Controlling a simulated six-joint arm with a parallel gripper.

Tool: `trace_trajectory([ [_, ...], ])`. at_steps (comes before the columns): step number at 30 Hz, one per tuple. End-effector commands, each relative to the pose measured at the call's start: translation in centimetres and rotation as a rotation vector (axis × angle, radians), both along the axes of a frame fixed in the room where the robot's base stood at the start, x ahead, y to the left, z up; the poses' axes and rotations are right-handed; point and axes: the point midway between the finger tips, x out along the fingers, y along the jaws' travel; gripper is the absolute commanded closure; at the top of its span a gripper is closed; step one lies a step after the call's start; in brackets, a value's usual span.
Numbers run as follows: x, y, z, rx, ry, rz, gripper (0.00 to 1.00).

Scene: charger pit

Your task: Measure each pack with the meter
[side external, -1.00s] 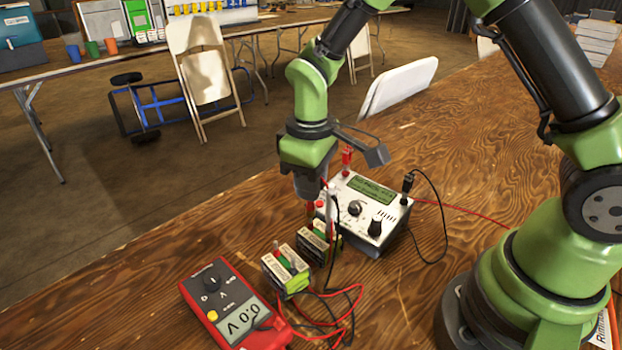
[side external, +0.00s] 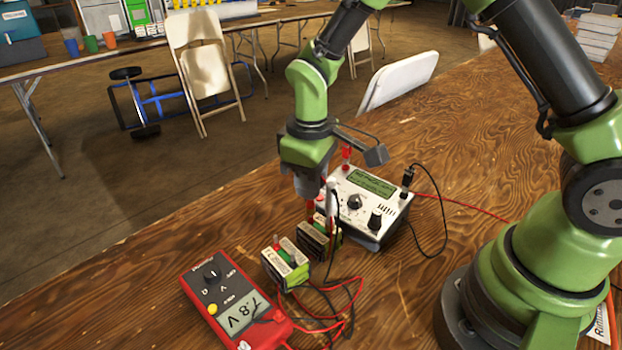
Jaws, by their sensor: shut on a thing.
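The red multimeter (side external: 233,303) lies at the lower left with its display reading 7.8 V. Two battery packs stand to its right: a near pack (side external: 285,264) with green on its side, and a far pack (side external: 318,242) beside the white device. My gripper (side external: 320,197) points down above the far pack. It is shut on the test probes (side external: 311,212), whose red one shows best. The tips reach down to the top of the far pack; the exact contact is hidden. Red and black leads run from the meter past the packs.
A white charger-like device (side external: 362,205) with a green screen and knobs stands right behind the far pack. Its black cable loops to the right. Loose leads (side external: 345,318) lie right of the near pack. The wooden tabletop (side external: 130,290) at left is clear.

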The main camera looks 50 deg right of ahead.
Motion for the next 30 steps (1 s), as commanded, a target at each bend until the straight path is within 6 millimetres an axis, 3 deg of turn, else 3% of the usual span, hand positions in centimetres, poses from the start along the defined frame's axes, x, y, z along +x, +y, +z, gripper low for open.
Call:
trace_trajectory([
  [22,0.00,0.00,-0.53,0.000,0.000,0.000,1.00],
  [23,0.00,0.00,-0.53,0.000,0.000,0.000,0.76],
  [26,0.00,0.00,-0.52,0.000,0.000,0.000,0.53],
  [30,0.01,0.00,-0.52,0.000,0.000,0.000,0.53],
])
